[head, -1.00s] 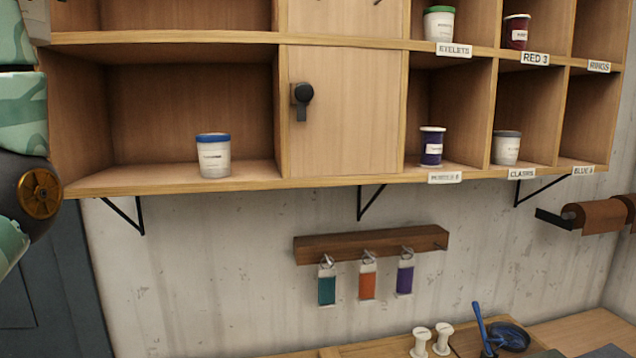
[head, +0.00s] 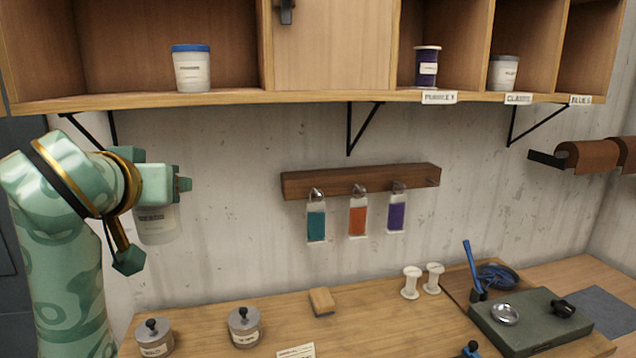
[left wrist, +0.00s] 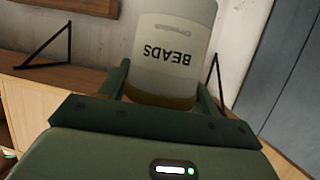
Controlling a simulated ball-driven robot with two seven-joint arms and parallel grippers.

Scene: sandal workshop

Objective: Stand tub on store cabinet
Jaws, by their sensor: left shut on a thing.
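My left gripper (head: 156,220) is shut on a pale tub (head: 157,226) and holds it in the air in front of the wall, below the left end of the wooden wall cabinet (head: 190,102). In the left wrist view the tub (left wrist: 172,40) sits between the fingers (left wrist: 160,92), its label reading BEADS upside down. The gripper hides part of the tub in the head view. The cabinet's wide left compartment holds a white tub with a blue lid (head: 192,70). My right gripper is not in view.
Black brackets (head: 350,128) carry the cabinet. A wooden rail (head: 360,180) with hanging coloured tags is on the wall. The bench (head: 370,320) below bears two knobbed jars (head: 244,330), white spools (head: 412,284) and a grey-green slab (head: 530,325). The blue-lidded tub has bare shelf on both sides.

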